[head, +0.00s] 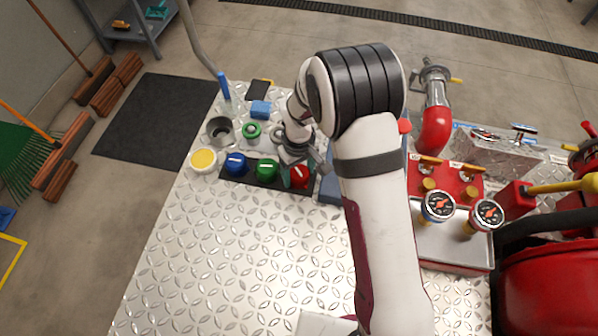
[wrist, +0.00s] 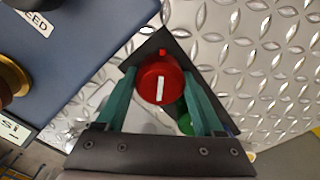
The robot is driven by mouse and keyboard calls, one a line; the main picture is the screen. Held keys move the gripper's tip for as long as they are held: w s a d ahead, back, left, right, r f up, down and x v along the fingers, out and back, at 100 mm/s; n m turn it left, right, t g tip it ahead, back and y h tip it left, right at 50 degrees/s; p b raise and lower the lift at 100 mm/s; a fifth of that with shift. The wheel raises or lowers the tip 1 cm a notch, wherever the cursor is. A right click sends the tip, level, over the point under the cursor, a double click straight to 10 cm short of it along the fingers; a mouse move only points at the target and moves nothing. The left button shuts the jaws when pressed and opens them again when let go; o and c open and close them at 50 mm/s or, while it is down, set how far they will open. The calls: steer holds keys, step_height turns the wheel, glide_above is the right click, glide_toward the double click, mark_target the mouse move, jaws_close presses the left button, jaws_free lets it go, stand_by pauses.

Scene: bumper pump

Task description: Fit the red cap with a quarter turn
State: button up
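The red cap (wrist: 160,80), a round knob with a white bar on top and a small red tab on its rim, sits upright on a dark mat (wrist: 150,52). In the head view the red cap (head: 299,175) is rightmost in a row with a blue and a green cap. My gripper (wrist: 160,75) is over it, with one teal finger on each side, close against its edges. I cannot tell whether the fingers press on it. In the head view my gripper (head: 299,178) points down around the cap. Which fitting the cap belongs on is not clear.
The blue cap (head: 235,163) and green cap (head: 267,169) stand just left. Gauges (head: 438,205) and red pipework stand right. The plate's front is clear.

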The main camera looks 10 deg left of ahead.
mark_target(299, 172)
steer(key=c, duration=0.6)
step_height(299, 172, up, 9)
steer(key=shift+r, duration=0.1)
